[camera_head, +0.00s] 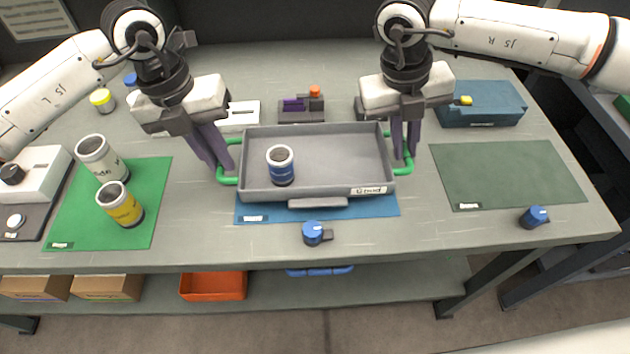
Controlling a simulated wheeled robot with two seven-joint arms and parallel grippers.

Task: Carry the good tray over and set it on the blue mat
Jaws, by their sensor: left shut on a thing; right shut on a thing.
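The grey tray (335,160) has a label on its front wall that seems to read "Good". A blue can with a white rim (281,170) stands upright inside it, left of centre. The tray is over the blue mat (330,212), which shows along the tray's front edge; I cannot tell whether the tray touches it. My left gripper (222,172) is shut on the tray's green left handle (228,181). My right gripper (405,160) is shut on the green right handle (404,171).
A bright green mat (75,215) at left bears a white can (103,160) and a yellow can (120,206). A bare dark green mat (510,172) lies at right. Blue knobs (313,234) (534,217) sit near the front edge. A blue box (482,108) stands at back right.

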